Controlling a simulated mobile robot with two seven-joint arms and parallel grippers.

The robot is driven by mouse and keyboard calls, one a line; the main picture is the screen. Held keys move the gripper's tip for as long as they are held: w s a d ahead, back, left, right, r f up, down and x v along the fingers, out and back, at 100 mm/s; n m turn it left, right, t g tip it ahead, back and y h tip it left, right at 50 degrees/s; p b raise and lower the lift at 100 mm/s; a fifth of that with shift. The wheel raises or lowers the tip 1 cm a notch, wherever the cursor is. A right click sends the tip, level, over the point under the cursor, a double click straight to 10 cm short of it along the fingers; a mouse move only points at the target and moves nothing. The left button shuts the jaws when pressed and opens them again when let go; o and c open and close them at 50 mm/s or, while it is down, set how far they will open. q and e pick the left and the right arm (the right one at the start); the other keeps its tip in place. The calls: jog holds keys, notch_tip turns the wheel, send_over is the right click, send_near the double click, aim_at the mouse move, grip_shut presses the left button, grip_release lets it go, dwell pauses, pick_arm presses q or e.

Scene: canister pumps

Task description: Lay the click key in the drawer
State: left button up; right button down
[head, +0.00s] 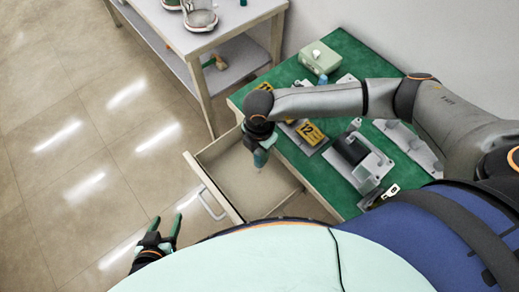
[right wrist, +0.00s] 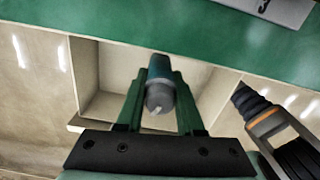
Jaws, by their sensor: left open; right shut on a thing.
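The click key (right wrist: 159,90), a short cylinder with a teal upper part and a dark grey rounded end, is between the green fingers of my right gripper (right wrist: 160,78) in the right wrist view. In the head view my right gripper (head: 262,146) is shut on it and over the open drawer (head: 209,189); the key (head: 260,159) is small and partly hidden there. The drawer is pulled out from the green-topped table and its visible floor looks empty. The key appears above the drawer floor; the exact gap cannot be told. My left gripper (head: 167,224) is open and empty, left of the drawer.
A wooden shelf bench (head: 232,22) stands behind. The drawer's handle (head: 212,205) sticks out front. Floor at left is clear.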

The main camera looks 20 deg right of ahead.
jog(key=c, duration=0.5)
grip_release()
jog(key=shift+c, duration=0.2)
notch_tip(320, 180, up, 12)
jog(key=shift+r, duration=0.1)
